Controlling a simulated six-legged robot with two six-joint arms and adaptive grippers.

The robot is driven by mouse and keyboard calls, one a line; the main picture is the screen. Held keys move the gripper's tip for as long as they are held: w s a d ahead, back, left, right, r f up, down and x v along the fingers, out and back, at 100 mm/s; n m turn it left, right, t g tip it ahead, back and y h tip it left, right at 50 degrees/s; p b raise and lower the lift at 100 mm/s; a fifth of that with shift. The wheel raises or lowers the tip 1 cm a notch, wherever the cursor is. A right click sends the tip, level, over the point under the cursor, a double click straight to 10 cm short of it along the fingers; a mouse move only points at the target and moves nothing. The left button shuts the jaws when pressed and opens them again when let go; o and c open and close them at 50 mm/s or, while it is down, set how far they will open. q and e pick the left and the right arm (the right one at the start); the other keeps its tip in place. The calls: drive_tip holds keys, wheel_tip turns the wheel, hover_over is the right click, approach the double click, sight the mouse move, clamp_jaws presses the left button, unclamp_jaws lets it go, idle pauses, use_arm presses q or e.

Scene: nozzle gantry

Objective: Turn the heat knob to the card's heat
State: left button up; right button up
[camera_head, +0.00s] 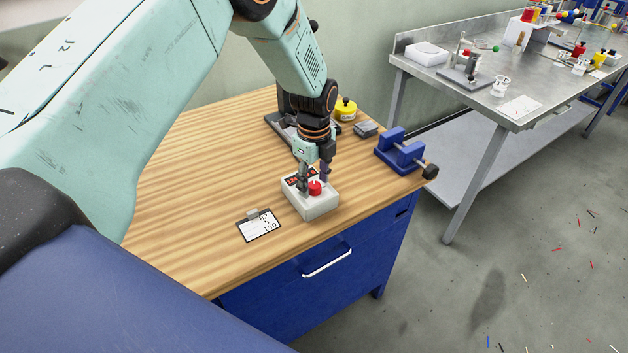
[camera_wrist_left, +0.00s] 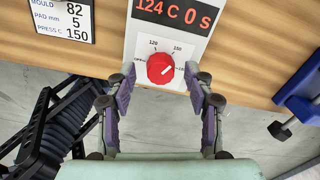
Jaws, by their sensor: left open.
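The heat knob (camera_wrist_left: 158,66) is red and round, on a white control box (camera_head: 313,207) on the wooden bench. Its pale mark lies toward its right side. The dial around it shows 120 at upper left and 150 at upper right; other labels are hard to read. The box's display (camera_wrist_left: 176,12) reads 124 C 0 S. The card (camera_head: 259,226) lies left of the box; in the wrist view the card (camera_wrist_left: 62,18) reads PRESS C 150. My left gripper (camera_head: 314,172) is open over the box, its fingertips on either side of the knob. My right gripper is out of view.
A blue vise (camera_head: 400,152) stands at the bench's right end. A yellow pot (camera_head: 346,109) and a dark grey block (camera_head: 366,129) are behind the box. A metal table (camera_head: 470,95) with lab items stands beyond. The bench's left part is clear.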

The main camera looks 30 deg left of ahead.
sight(314, 185)
use_arm(q)
wheel_tip(314, 185, up, 12)
drive_tip(key=shift+f, duration=0.2)
idle(0.7)
